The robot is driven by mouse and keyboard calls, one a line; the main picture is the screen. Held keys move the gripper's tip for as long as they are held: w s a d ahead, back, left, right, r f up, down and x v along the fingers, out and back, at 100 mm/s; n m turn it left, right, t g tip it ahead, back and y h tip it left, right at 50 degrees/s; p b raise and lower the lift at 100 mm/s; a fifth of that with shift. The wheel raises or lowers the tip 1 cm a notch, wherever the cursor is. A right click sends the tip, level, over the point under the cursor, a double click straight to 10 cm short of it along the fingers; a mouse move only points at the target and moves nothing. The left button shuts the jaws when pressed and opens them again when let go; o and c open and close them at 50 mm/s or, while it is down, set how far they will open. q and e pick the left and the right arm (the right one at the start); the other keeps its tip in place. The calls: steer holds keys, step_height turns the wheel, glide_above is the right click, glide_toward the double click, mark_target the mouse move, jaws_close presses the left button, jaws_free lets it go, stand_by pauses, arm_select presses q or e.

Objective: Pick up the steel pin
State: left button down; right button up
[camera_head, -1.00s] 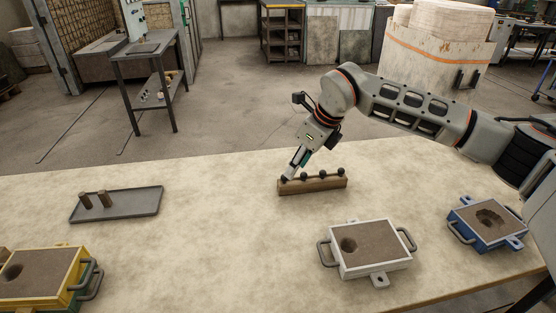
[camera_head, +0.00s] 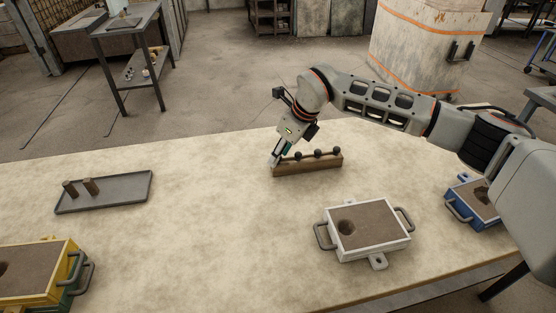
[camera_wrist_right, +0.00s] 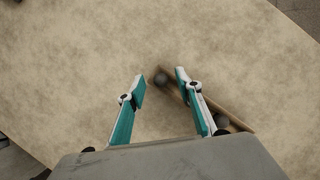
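A wooden rack (camera_head: 309,167) on the table holds a row of dark ball-headed pins (camera_head: 317,153), which look like the steel pins. My right gripper (camera_head: 275,161) is at the rack's left end, pointing down, and it hides that end's pin in the head view. In the right wrist view my right gripper (camera_wrist_right: 158,78) is open, its two fingers apart. One round pin head (camera_wrist_right: 160,79) lies between the fingertips, closer to the right finger. The rack (camera_wrist_right: 233,117) runs off behind that finger. My left gripper is not in view.
A grey tray (camera_head: 121,198) with two brown cylinders stands at the left. A white-framed mould box (camera_head: 385,250) is in front of the rack, a blue one (camera_head: 459,205) further right, yellow and green ones (camera_head: 65,255) at the lower left. The table's middle is clear.

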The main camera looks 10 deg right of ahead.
steer(key=c, duration=0.9)
steer(key=shift+o, duration=0.2)
